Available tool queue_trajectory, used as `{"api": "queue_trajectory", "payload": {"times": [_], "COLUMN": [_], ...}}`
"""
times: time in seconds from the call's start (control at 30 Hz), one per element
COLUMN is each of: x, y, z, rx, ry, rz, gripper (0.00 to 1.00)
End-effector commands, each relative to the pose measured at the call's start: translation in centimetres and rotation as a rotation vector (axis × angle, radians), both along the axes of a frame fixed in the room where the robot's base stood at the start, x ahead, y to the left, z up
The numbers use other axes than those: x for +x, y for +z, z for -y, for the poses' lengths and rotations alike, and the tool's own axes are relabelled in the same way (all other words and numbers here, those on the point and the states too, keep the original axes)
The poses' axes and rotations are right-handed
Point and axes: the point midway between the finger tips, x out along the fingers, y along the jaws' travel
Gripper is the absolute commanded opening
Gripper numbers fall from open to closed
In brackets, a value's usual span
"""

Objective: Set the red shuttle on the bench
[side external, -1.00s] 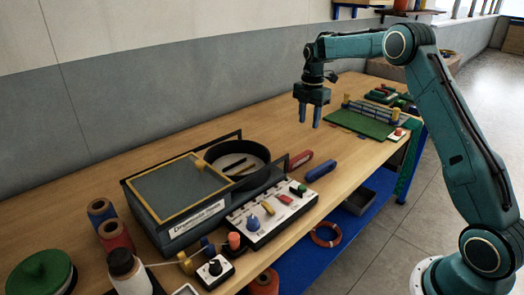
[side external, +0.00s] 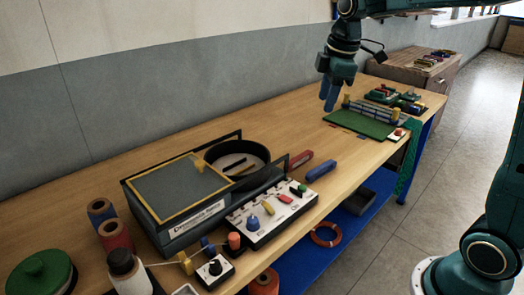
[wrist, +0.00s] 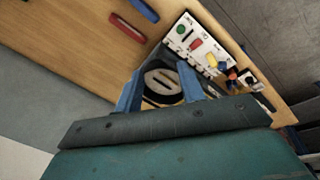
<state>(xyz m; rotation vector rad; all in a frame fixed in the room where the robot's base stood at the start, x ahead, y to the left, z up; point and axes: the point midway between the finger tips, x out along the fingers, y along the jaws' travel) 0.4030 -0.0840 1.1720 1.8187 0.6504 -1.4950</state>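The red shuttle (side external: 302,159) lies on the wooden bench (side external: 190,125), close to the end of the dark machine with the round drum. It also shows in the wrist view (wrist: 127,28) at the upper left. A blue shuttle (side external: 322,170) lies beside it, nearer the bench's front edge. My gripper (side external: 329,106) is above the bench, well up from it and towards the far end from both shuttles. In the wrist view, its two blue fingers (wrist: 160,72) stand apart with nothing held between them.
The machine has a black round drum (side external: 237,163) and a white control panel (side external: 268,214) with knobs. A green board with pegs (side external: 366,123) is at the right end of the bench. Spools (side external: 115,236) stand at the front left. The bench behind the shuttles is clear.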

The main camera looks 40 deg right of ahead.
Motion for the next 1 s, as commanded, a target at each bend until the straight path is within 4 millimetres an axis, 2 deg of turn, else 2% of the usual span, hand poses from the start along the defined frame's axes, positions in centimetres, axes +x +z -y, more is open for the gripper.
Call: {"api": "queue_trajectory", "payload": {"times": [0.03,0.2,0.43,0.8,1.0], "x": [-1.3,-5.2,-10.5,-18.7,-21.5], "y": [0.5,1.5,1.7,-0.5,-2.1], "z": [-0.7,-2.7,-5.0,-7.6,-8.2], "rx": [0.008,0.045,0.110,0.251,0.317], "ry": [-0.034,-0.176,-0.363,-0.652,-0.764], "rz": [0.017,0.071,0.141,0.239,0.270], "gripper": [0.39,0.39,0.39,0.39,0.39]}}
